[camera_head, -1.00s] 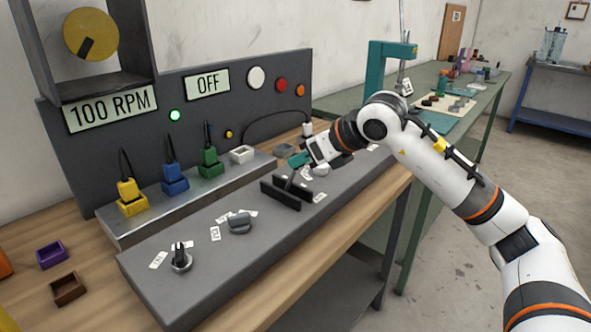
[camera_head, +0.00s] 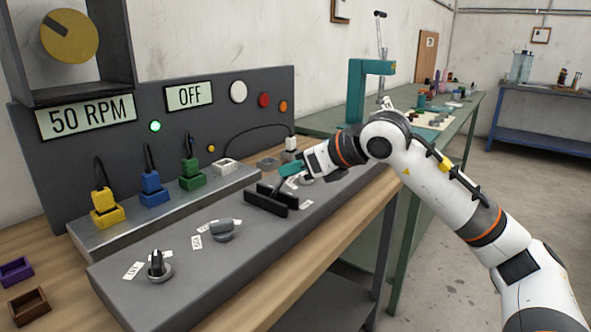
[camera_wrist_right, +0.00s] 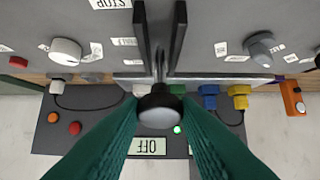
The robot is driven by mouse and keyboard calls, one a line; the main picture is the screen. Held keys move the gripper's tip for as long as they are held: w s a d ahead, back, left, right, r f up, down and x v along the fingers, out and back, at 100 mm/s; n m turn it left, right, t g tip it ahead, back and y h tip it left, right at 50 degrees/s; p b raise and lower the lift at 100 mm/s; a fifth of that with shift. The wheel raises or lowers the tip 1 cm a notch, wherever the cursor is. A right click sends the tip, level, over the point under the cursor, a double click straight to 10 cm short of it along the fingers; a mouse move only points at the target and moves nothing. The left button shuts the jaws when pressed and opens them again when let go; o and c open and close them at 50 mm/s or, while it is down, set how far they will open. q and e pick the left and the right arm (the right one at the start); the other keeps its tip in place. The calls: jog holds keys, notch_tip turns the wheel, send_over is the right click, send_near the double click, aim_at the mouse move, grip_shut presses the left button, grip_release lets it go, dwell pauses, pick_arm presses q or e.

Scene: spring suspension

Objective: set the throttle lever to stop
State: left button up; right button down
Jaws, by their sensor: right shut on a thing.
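The throttle lever (camera_head: 278,192) is a dark stick rising from a slot between two black rails (camera_head: 271,203) on the grey console. In the right wrist view its round black knob (camera_wrist_right: 160,108) sits between the teal fingers. My right gripper (camera_head: 289,168) is shut on the lever at its top. A label reading STOP (camera_wrist_right: 110,3) lies beside the near end of the rails in the wrist view. The speed display (camera_head: 92,117) reads 50 RPM. My left gripper is not in view.
A display reading OFF (camera_head: 190,95) and a green lamp (camera_head: 155,126) are on the back panel. Yellow (camera_head: 106,208), blue (camera_head: 154,190) and green (camera_head: 191,176) plugs stand behind the console. A grey knob (camera_head: 222,230) and a black selector (camera_head: 157,266) are left of the lever.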

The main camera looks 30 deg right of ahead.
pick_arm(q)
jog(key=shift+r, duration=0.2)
pick_arm(e)
jog(key=c, duration=1.1)
grip_release()
jog(key=shift+o, duration=0.2)
jog(key=shift+s+d, duration=0.1)
jog(key=shift+s, duration=0.05)
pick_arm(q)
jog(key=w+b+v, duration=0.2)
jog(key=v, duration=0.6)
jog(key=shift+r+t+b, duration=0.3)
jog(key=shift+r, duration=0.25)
pick_arm(e)
jog(key=v, duration=1.2)
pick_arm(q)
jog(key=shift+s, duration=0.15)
